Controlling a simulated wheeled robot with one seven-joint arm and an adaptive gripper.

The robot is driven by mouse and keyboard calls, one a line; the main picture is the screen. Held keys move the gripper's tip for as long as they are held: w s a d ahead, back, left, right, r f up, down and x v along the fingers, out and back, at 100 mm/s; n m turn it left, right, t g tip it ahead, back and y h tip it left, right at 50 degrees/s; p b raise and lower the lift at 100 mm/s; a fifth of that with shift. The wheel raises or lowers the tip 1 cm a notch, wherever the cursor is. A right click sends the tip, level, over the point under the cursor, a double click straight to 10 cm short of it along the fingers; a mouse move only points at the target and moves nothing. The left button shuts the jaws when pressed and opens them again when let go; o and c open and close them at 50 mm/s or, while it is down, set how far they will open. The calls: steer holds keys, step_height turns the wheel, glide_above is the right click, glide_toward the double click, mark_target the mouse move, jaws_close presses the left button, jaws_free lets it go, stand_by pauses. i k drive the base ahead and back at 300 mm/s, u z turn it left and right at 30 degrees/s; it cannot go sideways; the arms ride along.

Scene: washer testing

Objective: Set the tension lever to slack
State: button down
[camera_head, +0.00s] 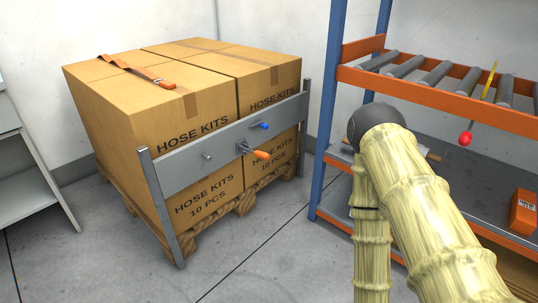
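An orange-handled lever (262,155) sticks out from a pivot on the grey metal crossbar (188,168) in front of the boxes. Its handle points right and slightly down. A short blue-tipped part (259,126) sits above it on the same bar, and a small grey knob (207,156) is to its left. No label shows which one is the tension lever or which position is slack. My arm, in a pale yellow ribbed cover, rises at the lower right, bends at a dark joint and runs down out of the picture. My gripper is not visible.
Cartons (150,110) marked "HOSE KITS" stand on a wooden pallet (245,204), with an orange strap (135,71) on top. Floor (270,255) before the pallet is clear.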

mark_target(262, 155)
steer(key=k, duration=0.6)
steer(key=u, duration=0.6)
steer(key=i, duration=1.2)
steer(key=z, duration=0.35)
